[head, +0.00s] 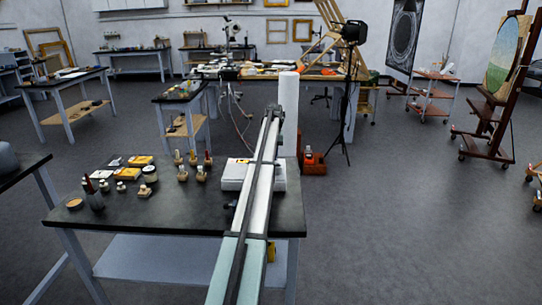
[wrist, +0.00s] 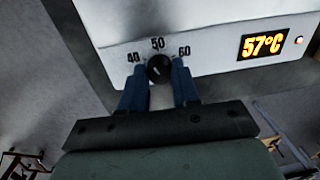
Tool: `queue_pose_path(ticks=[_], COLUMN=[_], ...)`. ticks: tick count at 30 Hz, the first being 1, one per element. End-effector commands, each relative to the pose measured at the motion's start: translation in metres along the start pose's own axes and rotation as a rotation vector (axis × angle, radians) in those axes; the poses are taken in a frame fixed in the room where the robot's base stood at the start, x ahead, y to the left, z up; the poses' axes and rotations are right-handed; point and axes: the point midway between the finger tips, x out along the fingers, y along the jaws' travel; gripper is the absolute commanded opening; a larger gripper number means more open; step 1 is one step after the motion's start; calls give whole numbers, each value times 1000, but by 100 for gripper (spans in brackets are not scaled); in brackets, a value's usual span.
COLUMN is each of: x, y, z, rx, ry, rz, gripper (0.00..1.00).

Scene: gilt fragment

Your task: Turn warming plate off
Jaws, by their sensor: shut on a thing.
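The warming plate (head: 235,173) is a white box on the near black-topped table, partly hidden behind my arm in the head view. In the wrist view, the warming plate (wrist: 215,28) shows its front panel. Its black round knob (wrist: 160,68) sits below a printed scale of 40, 50 and 60. A display (wrist: 264,37) reads 57°C in yellow, with a small red light (wrist: 299,40) to its right. My gripper (wrist: 160,82) has its two blue fingers on either side of the knob and is shut on it. In the head view the fingers are hard to make out.
The near table (head: 130,215) holds several small bottles, jars and yellow boxes left of the plate. Dark floor (head: 420,220) is clear to the right. Easels and further worktables stand at the back.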

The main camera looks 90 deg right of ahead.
Motion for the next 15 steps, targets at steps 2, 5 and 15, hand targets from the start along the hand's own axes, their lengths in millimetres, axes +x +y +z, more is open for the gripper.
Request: queue_pose_path(ticks=[2, 5, 15], x=[-1, -1, -1], y=[0, 0, 0], z=[-2, -2, -3], rx=[-73, -168, -490], ry=[-1, -8, -27], rz=[0, 0, 0], gripper=[0, 0, 0])
